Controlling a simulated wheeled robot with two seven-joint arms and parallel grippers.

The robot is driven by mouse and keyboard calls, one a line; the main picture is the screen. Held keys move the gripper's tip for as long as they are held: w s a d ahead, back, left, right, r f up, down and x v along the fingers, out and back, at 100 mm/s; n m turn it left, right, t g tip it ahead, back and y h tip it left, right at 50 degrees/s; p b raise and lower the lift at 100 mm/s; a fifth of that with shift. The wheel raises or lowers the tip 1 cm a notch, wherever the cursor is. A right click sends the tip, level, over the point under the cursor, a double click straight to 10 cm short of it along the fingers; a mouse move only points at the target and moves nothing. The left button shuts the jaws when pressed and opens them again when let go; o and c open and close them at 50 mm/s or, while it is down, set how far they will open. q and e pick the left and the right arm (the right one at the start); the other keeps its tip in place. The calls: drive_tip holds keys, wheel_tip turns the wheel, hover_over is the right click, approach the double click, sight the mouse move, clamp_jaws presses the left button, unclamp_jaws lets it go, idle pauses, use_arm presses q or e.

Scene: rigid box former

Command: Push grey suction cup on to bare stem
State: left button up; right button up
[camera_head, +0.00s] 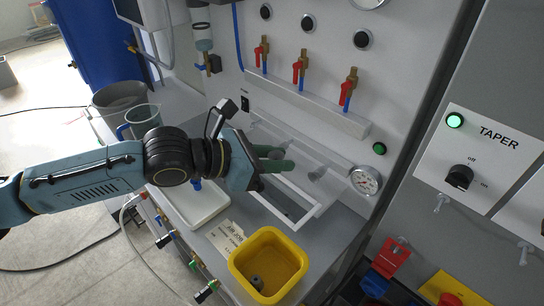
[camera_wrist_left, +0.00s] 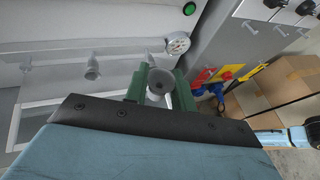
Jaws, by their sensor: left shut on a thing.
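My left gripper (camera_head: 277,159) has green fingers closed on a grey suction cup (camera_head: 277,153), in front of the white machine panel. In the left wrist view the same cup (camera_wrist_left: 160,84) sits between the two fingers (camera_wrist_left: 162,85), its round end toward the camera. My right gripper is not in view.
A white rectangular frame (camera_head: 312,220) lies below the gripper. A yellow bin (camera_head: 240,267) with a small grey part in it stands at the front. A pressure gauge (camera_head: 365,181) and red-handled valves (camera_head: 299,70) are on the panel. A white tray (camera_head: 188,214) is at left.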

use_arm(q)
drive_tip(key=r+n+t+y, duration=0.1)
drive_tip(key=r+n+t, duration=0.1)
drive_tip(key=n+t, duration=0.1)
drive_tip(key=shift+w+d+r+y, duration=0.15)
drive_tip(key=shift+d+r+y, duration=0.1)
drive_tip(key=shift+d+y, duration=0.15)
drive_tip(key=r+n+t+y, duration=0.3)
drive_tip(key=n, duration=0.1)
drive_tip(key=shift+w+d+r+y, duration=0.15)
drive_tip(key=shift+w+d+y, duration=0.2)
drive_tip(key=shift+y, duration=0.05)
drive_tip(key=shift+s+a+f+n+t+y, duration=0.4)
drive_tip(key=shift+a+f+n+y, duration=1)
drive_tip(key=shift+a, duration=1.9)
drive_tip(key=shift+s+a+f+n+t+y, duration=0.1)
drive_tip(key=shift+s+a+f+n+y, duration=0.45)
drive_tip(key=shift+a+f, duration=2.15)
drive_tip(key=shift+s+a+f+n+t+y, duration=0.2)
drive_tip(key=shift+s+a+f+n+y, duration=0.75)
drive_tip(key=shift+a, duration=2.9)
drive_tip(key=shift+w+f, duration=0.3)
drive_tip(key=d, duration=1.3)
drive_tip(key=shift+d, duration=0.2)
